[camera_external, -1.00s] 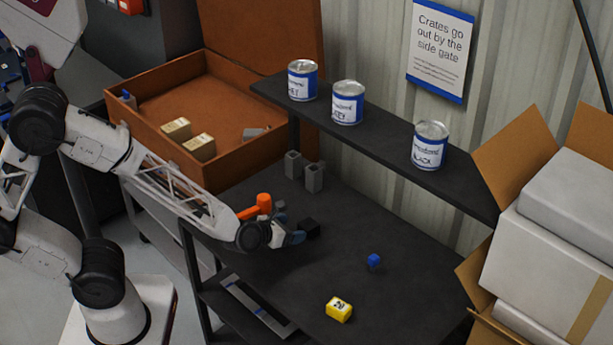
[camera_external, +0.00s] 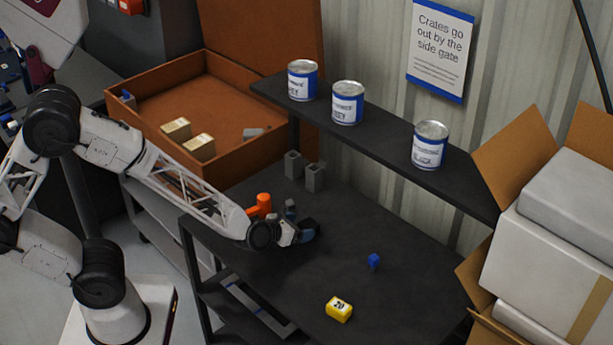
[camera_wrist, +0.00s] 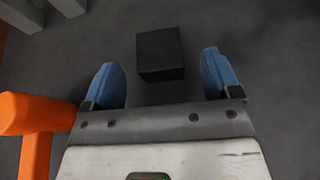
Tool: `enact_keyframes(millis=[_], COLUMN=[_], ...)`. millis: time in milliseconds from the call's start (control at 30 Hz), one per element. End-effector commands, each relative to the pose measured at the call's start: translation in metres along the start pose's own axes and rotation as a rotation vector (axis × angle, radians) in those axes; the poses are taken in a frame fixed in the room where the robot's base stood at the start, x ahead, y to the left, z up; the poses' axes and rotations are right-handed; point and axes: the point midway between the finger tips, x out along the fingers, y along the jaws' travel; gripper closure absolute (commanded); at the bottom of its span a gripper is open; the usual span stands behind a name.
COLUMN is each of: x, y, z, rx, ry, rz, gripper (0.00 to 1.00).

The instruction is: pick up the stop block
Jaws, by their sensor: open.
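A plain black block (camera_wrist: 160,54), the likeliest stop block though no label shows, lies on the dark bench top. In the wrist view it sits just beyond and between the two blue fingertips of my gripper (camera_wrist: 161,78), nearer the middle than either finger, with gaps on both sides. My gripper is open and empty. In the external view my gripper (camera_external: 304,234) is low over the bench, and the black block (camera_external: 309,224) shows partly behind it.
An orange-headed hammer (camera_wrist: 38,115) lies close to my gripper's left. Two grey blocks (camera_external: 314,178) stand behind it. A shelf (camera_external: 385,145) with cans overhangs the back. The bench between is clear.

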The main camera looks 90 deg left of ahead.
Motion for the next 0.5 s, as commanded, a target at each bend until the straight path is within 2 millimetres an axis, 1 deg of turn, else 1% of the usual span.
enact_keyframes(millis=[300,500], x=[0.035,0.044], y=[0.002,0.001], z=[0.0,0.0], rx=[0.0,0.0], ry=[0.001,0.001], rz=[0.001,0.0], gripper=[0.17,0.17])
